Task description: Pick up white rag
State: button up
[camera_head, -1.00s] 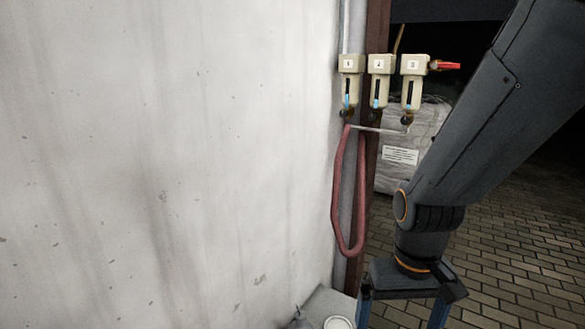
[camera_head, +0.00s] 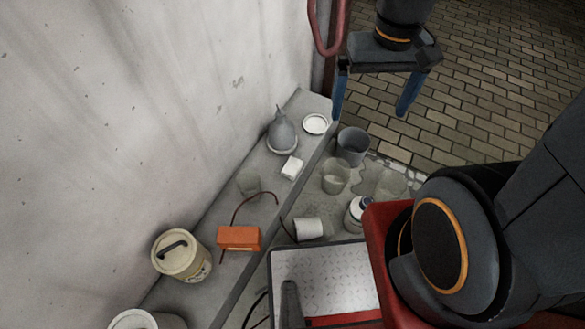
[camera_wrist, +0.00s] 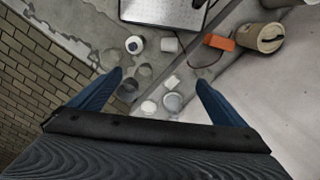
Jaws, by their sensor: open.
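A small white folded piece (camera_head: 292,167), which may be the white rag, lies on the grey ledge (camera_head: 222,205) along the wall. It also shows in the wrist view (camera_wrist: 172,82). I cannot tell for sure that it is cloth. My gripper (camera_head: 368,117) is open and empty, its blue fingers pointing down, high beyond the ledge's far end. In the wrist view my gripper (camera_wrist: 158,78) frames the white piece between its fingers, well below them.
A grey funnel-like item (camera_head: 282,134) and a white dish (camera_head: 315,124) stand close to the white piece. An orange box (camera_head: 238,238) and a lidded beige tub (camera_head: 181,256) are nearer on the ledge. A grey bucket (camera_head: 353,146) and clear containers stand beside it.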

aim_at(292, 167)
jog(key=k, duration=1)
jog(key=z, duration=0.85)
jog(key=i, duration=0.95)
jog(key=u, duration=1.55)
